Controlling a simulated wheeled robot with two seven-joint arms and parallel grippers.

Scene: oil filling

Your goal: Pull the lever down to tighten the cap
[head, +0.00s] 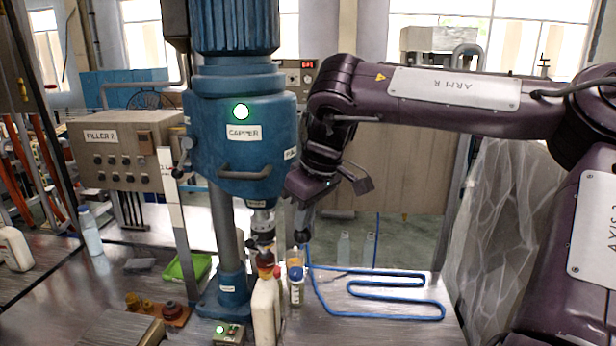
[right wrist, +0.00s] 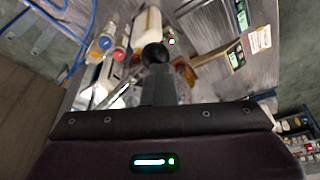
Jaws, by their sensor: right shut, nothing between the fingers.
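The blue capper (head: 240,135) stands upright at centre in the head view, with a green lamp lit. A cream bottle (head: 265,310) with a reddish-brown top stands under its head; I cannot tell how tightly the cap sits. My right gripper (head: 302,228) is beside the capper's right side, pointing down, shut and empty. In the right wrist view a black ball knob (right wrist: 155,53), apparently the lever's, appears just beyond the shut fingers (right wrist: 158,85); contact is unclear. My arm hides much of the capper's right side, and the lever is not clear in the head view. My left gripper is not in view.
A green tray (head: 186,267) and a small control box (head: 229,334) are near the capper's base. Blue tubing (head: 385,317) lies on the right of the metal table. FILLER 2 (head: 125,150) is at left.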

